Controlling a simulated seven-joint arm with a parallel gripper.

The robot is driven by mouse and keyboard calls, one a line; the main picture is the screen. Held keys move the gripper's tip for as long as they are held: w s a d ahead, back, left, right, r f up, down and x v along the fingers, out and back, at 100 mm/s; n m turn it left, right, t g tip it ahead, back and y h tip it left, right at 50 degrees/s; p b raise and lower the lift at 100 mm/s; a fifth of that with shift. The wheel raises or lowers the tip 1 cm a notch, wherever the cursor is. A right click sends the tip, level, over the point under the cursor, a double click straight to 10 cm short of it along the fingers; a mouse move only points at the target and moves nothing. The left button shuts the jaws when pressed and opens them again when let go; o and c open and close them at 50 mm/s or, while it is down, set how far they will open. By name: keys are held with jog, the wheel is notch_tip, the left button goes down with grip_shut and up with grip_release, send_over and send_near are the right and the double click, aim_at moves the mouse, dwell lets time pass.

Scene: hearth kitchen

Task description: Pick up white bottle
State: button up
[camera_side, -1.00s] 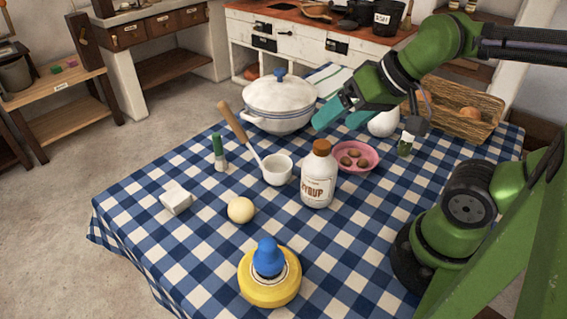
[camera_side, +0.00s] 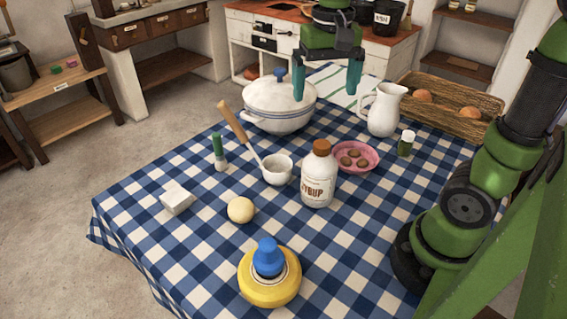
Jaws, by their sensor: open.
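The white bottle (camera_side: 318,180) has a brown cap and a label ending in "YRUP". It stands upright near the middle of the checked tablecloth. My gripper (camera_side: 326,90) is open and empty, with its teal fingers pointing down. In the picture it shows above and behind the bottle, between the pot and the white pitcher, and is clear of the bottle.
A ladle (camera_side: 276,168) lies left of the bottle, and a pink bowl (camera_side: 357,156) with several brown pieces sits close right. A lidded pot (camera_side: 279,105), pitcher (camera_side: 383,109), green jar (camera_side: 405,143) and basket (camera_side: 452,106) stand behind.

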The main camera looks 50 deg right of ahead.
aim_at(322, 144)
jog(key=f, duration=1.1)
jog(key=shift+s+a+f, duration=0.1)
jog(key=shift+s+f, duration=0.15)
jog(key=shift+f, duration=2.7)
jog(key=shift+w+r, duration=0.1)
grip_shut()
